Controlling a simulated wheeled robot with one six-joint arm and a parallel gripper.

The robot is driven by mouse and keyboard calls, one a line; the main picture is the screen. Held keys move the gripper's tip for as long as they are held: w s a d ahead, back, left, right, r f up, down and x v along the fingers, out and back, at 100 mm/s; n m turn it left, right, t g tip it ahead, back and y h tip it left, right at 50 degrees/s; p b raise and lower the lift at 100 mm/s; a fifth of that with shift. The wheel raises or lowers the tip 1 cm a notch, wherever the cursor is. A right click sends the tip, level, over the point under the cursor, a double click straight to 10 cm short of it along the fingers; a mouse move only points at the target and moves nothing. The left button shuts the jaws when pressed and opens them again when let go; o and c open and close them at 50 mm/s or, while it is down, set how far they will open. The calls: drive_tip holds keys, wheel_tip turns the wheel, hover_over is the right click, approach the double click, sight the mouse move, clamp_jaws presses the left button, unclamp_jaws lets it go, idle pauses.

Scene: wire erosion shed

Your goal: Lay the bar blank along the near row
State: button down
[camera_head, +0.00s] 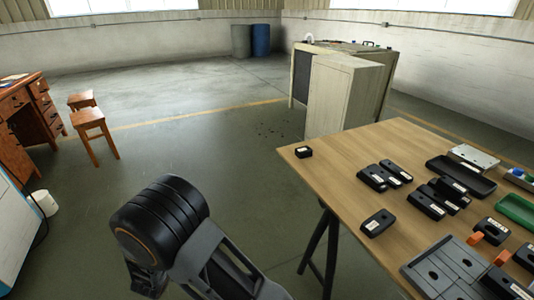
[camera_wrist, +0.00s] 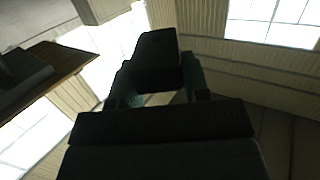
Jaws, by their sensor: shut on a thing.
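My gripper (camera_wrist: 157,80) shows in the wrist view, its two dark green fingers shut on a dark block (camera_wrist: 158,48). The block is in deep shadow, so I cannot tell its markings or whether it is the bar blank. In the head view only my arm shows at the bottom; the gripper and the held block are out of sight there. A grey fixture plate (camera_head: 436,272) with dark holes and orange clamps lies at the table's near right. Several black labelled blocks lie on the table, one of them alone near the left edge (camera_head: 378,223).
The wooden table (camera_head: 340,165) has bare room on its left half. A small black block (camera_head: 303,152) sits at its far left corner. A black tray (camera_head: 461,177) and a green tray (camera_head: 517,211) lie at the right. A pale cabinet (camera_head: 342,95) stands behind. Stools (camera_head: 95,132) are far left.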

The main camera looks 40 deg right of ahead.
drive_tip(key=shift+d+r, duration=0.1)
drive_tip(key=shift+d, duration=0.35)
drive_tip(key=s+d+r+m+g+h, duration=0.25)
drive_tip(key=d+r+m+g, duration=0.2)
drive_tip(key=d+r, duration=0.4)
drive_tip(key=s+d+r+m+g+h, duration=0.1)
drive_tip(key=s+d+r+m+g, duration=0.35)
drive_tip(key=d, duration=0.75)
drive_tip(key=s+d+r+m+g+y, duration=0.2)
drive_tip(key=s+r+g, duration=0.4)
drive_tip(key=s, duration=0.4)
drive_tip(key=s+d+r+m+g+y, duration=0.2)
drive_tip(key=s+d+r+m+g, duration=0.1)
drive_tip(key=s+r, duration=0.5)
drive_tip(key=s+m+g, duration=0.1)
drive_tip(key=s+g, duration=0.1)
drive_tip(key=s, duration=0.1)
drive_tip(key=shift+d+m+g, duration=0.15)
drive_tip(key=shift+m+g, duration=0.25)
drive_tip(key=shift+r, duration=0.1)
